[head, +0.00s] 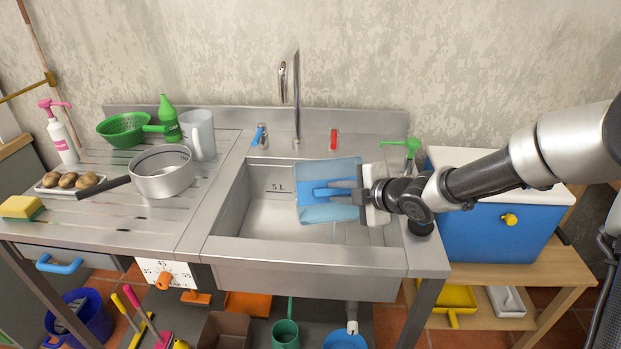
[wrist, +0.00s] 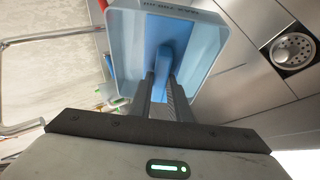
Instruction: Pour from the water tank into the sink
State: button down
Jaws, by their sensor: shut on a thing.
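The water tank (head: 335,171) is a light blue, see-through box with a darker blue strip and handle. It is over the right part of the steel sink (head: 225,215) and looks tilted. My gripper (head: 345,189) comes from the right and is shut on the tank's blue handle. In the wrist view the fingers (wrist: 163,85) grip this handle, and lettering shows upside down along the tank's edge. The sink's drain (wrist: 294,48) shows at the right of the wrist view, apart from the tank. I cannot make out any water.
The faucet (head: 296,95) stands behind the sink, with blue (head: 261,135) and red (head: 333,139) levers. A saucepan (head: 163,174), a pitcher (head: 198,134) and a green colander (head: 124,130) crowd the left drainboard. A blue and white box (head: 487,237) stands right of the sink.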

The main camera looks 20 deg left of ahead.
jog(key=shift+s+d+n+t+y+b, duration=0.15)
jog(key=shift+n+t+y+b, duration=0.55)
jog(key=shift+b, duration=4.65)
jog(key=shift+s+m+t, duration=0.1)
jog(key=shift+m+t, duration=0.2)
jog(key=shift+t, duration=0.2)
jog(key=shift+s+d+r+t+y, duration=0.2)
jog(key=shift+s+r+t+y, duration=0.3)
jog(key=shift+r+y, duration=0.2)
jog(key=shift+r+n+t+y, duration=0.5)
jog(key=shift+r+n+y, duration=0.1)
jog(key=shift+r, duration=0.15)
jog(key=shift+s+d+r+n+t+y, duration=0.1)
jog(key=shift+r+n+t+y, duration=0.35)
jog(key=shift+r, duration=0.85)
